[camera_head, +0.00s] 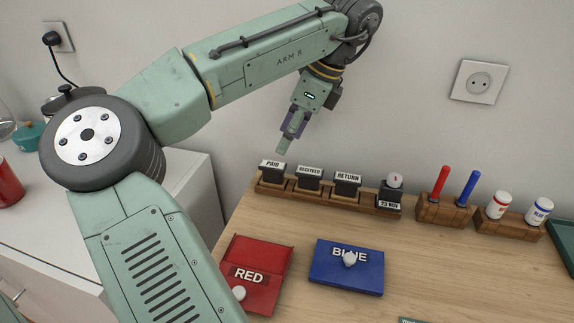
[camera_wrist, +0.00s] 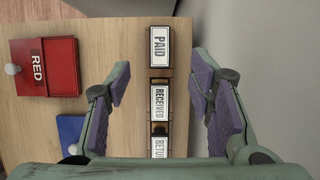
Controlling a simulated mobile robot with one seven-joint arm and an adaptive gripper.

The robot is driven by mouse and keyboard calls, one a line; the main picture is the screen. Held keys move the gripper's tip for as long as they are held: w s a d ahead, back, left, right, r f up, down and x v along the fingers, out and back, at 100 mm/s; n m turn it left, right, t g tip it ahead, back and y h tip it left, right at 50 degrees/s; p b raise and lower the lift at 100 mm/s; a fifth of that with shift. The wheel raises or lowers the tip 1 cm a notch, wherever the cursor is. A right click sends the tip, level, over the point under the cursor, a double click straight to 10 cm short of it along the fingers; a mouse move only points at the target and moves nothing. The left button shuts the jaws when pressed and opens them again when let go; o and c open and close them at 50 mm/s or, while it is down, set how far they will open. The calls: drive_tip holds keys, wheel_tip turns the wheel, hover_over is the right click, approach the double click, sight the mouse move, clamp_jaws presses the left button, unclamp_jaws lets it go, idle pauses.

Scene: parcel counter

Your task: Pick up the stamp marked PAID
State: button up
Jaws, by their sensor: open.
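The PAID stamp (camera_head: 272,170) stands upright at the left end of a wooden rack (camera_head: 322,197), with a white label on top. It also shows in the wrist view (camera_wrist: 160,47), ahead of the fingers. The RECEIVED stamp (camera_head: 308,178) and the RETURN stamp (camera_head: 347,183) stand beside it in the same rack. My gripper (camera_head: 285,146) is above the rack near the PAID stamp. In the wrist view its two fingers (camera_wrist: 163,77) are wide apart, one on each side of the stamp row, with nothing held between them.
A date stamp (camera_head: 391,189) ends the rack. Red RED pad (camera_head: 257,280) and blue BLUE pad (camera_head: 347,269) lie in front. Pen holder (camera_head: 445,211) and a bottle holder (camera_head: 509,226) stand right. The wall (camera_head: 420,120) is close behind the rack.

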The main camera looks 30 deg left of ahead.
sight(275, 165)
drive_tip(key=x, duration=0.4)
drive_tip(key=shift+s+f, duration=0.1)
drive_tip(key=shift+s, duration=0.1)
drive_tip(key=shift+w+x, duration=0.2)
drive_tip(key=shift+x, duration=2.95)
drive_tip(key=shift+d, duration=0.15)
clamp_jaws()
